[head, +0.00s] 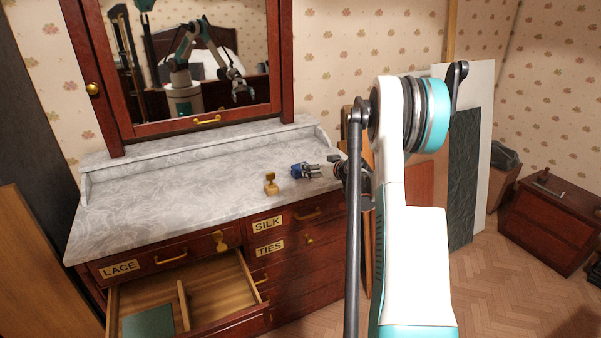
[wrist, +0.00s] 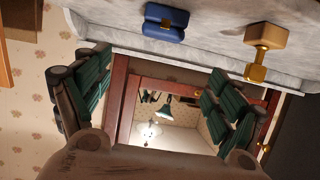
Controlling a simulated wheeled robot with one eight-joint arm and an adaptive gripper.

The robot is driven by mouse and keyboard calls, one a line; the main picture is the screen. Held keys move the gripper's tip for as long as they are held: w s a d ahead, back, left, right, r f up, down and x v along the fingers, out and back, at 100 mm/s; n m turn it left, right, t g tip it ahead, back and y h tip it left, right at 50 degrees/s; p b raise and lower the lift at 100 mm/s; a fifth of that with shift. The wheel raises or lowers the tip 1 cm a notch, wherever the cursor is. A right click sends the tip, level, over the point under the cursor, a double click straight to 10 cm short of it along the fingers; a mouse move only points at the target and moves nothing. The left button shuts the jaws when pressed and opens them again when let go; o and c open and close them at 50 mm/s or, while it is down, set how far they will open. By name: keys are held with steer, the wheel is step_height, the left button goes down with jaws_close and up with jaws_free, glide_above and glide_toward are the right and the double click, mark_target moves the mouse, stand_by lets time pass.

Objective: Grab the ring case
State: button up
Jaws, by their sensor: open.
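The ring case looks to be a small dark blue box with a gold clasp; in the wrist view the blue case (wrist: 165,20) lies on the marble top near the upper edge. In the head view the blue case (head: 297,171) is on the dresser top, toward its right end. My gripper (head: 314,171) is just right of it in the head view. In the wrist view my gripper (wrist: 157,82) has its dark green fingers wide apart, with nothing between them. The case is outside the fingers; I cannot tell whether they touch.
A wooden block with a brass knob (head: 271,184) stands left of the case. The marble top (head: 150,190) is clear further left. A mirror (head: 200,60) rises behind. The drawer labelled LACE (head: 235,275) is open, holding a green item (head: 148,323). Boards lean at right.

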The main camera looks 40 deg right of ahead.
mark_target(301, 170)
steer(key=b+x, duration=0.2)
steer(key=x, duration=0.6)
steer(key=shift+w+f, duration=0.1)
steer(key=shift+f, duration=0.05)
steer(key=b+x, duration=0.1)
steer(key=x, duration=0.1)
steer(key=f+b+x, duration=0.1)
steer(key=x, duration=0.1)
steer(key=shift+w+f, duration=0.15)
steer(key=shift+w, duration=0.35)
steer(key=shift+s, duration=0.1)
steer(key=shift+c, duration=0.2)
steer(key=c, duration=1.1)
